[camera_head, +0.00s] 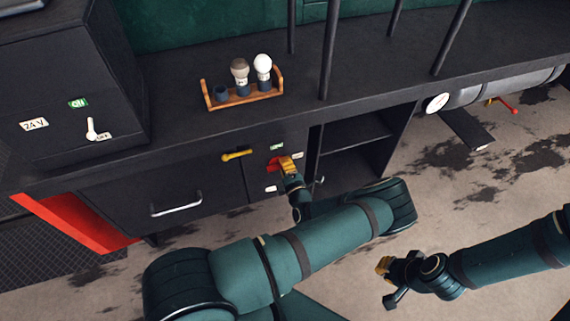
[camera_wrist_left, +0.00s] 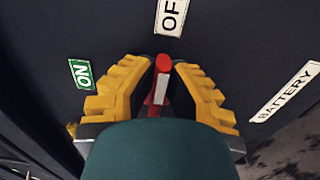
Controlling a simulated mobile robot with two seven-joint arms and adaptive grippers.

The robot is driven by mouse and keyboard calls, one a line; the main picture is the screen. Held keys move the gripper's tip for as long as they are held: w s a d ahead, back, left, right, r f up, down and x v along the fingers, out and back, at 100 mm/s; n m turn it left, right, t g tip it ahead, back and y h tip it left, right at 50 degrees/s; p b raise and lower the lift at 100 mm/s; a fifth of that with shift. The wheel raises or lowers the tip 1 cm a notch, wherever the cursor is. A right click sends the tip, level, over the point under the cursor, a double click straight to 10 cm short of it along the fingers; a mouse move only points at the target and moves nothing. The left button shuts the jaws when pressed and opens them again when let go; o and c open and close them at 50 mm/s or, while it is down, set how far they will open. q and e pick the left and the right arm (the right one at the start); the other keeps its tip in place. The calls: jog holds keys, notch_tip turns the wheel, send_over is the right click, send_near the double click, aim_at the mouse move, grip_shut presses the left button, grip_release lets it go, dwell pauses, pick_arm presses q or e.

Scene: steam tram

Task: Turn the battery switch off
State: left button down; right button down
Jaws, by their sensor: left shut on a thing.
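The battery switch has a red handle (camera_head: 273,164) on the dark cabinet front under the bench. In the left wrist view the red handle (camera_wrist_left: 163,69) with a white stripe sits between the yellow fingers. Its visible end is just below the white OFF label (camera_wrist_left: 171,15). The green ON label (camera_wrist_left: 81,74) is at left and the BATTERY label (camera_wrist_left: 285,92) at right. My left gripper (camera_head: 287,165) is shut on the handle; its fingers partly hide it. My right gripper (camera_head: 384,268) hangs over the floor, away from the cabinet; its jaw opening is unclear.
A yellow handle (camera_head: 237,155) is left of the switch. A silver drawer handle (camera_head: 176,204) is further left. A wooden rack (camera_head: 244,98) with bulbs stands on the bench. Another switch (camera_head: 92,129) is on the 24 V box. Dark upright posts (camera_head: 328,52) rise from the bench.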

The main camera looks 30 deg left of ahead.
dwell(0.5)
pick_arm(q)
jog(key=c, duration=1)
grip_release()
jog(key=shift+a, duration=0.1)
jog(key=v, duration=1.2)
jog(key=shift+w, duration=0.1)
